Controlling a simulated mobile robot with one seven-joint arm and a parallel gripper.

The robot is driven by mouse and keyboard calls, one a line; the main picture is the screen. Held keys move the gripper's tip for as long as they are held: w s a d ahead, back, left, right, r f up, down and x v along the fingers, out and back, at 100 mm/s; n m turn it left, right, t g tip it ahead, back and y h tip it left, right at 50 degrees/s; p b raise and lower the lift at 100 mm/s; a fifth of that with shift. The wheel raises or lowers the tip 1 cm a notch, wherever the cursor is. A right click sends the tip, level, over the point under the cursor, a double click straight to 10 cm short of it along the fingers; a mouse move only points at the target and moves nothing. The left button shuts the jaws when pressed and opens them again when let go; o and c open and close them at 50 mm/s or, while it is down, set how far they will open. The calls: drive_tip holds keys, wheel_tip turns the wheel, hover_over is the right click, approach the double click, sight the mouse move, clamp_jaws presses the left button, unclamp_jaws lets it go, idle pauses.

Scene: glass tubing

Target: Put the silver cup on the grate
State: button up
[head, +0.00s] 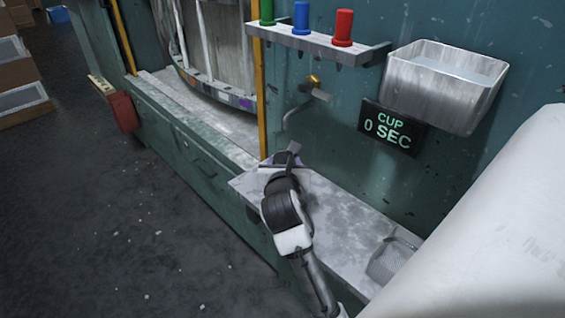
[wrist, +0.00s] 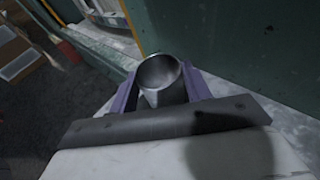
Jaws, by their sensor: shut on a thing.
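The silver cup (wrist: 157,73) is a round metal cup with its open mouth toward the camera in the wrist view. It sits between the purple fingers of my gripper (wrist: 161,88), which is shut on it. In the head view, my gripper (head: 286,157) is over the left end of the stone ledge, below the tap. The cup (head: 294,147) shows there only as a small grey part beyond the fingers. I cannot make out a grate under the gripper. A wire mesh piece (head: 391,258) sits farther right on the ledge.
The tap (head: 314,88) sticks out of the green wall above my gripper. A sign (head: 391,127) reads "CUP 0 SEC". A metal bin (head: 444,84) and a shelf (head: 318,42) with coloured knobs are on the wall. The ledge (head: 352,222) is mostly clear.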

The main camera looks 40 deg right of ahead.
drive_tip(key=shift+f+b, duration=0.25)
drive_tip(key=shift+b, duration=0.15)
drive_tip(key=o, duration=1.1)
drive_tip(key=shift+r, duration=0.1)
